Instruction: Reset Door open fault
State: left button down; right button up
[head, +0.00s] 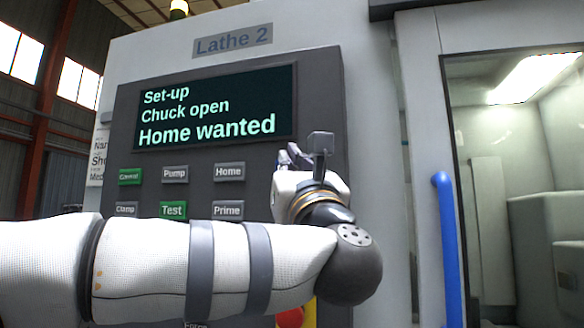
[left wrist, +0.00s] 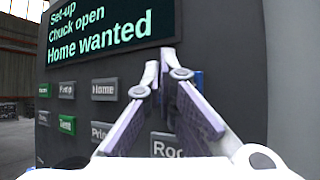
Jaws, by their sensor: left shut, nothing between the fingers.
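The lathe's control panel (head: 320,90) has a dark screen (head: 215,105) reading "Set-up", "Chuck open" and "Home wanted". Below are a grey Home button (head: 229,171), Pump (head: 174,174), Prime (head: 227,210) and a green-lit Test button (head: 172,210). My left gripper (head: 287,158) is in front of the panel, right of Home. In the left wrist view its fingers (left wrist: 167,66) are shut and empty, below the screen's right end. My left arm hides the lower panel.
A glazed door (head: 510,150) with a vertical blue handle (head: 446,250) is at the right. A red knob (head: 290,318) shows partly below my arm, beside a yellow strip. A beacon (head: 179,8) stands on top of the machine, above the "Lathe 2" sign (head: 233,41).

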pick_arm(q)
jog(key=shift+s+a, duration=0.1)
jog(key=shift+s, duration=0.1)
jog(key=s, duration=0.1)
jog(key=s+a, duration=0.1)
jog(key=s, duration=0.1)
jog(key=s+p, duration=0.1)
jog(key=shift+s+a, duration=0.25)
jog(key=shift+s, duration=0.1)
pick_arm(e)
jog(key=shift+w+r, duration=0.5)
jog(key=shift+r, duration=0.05)
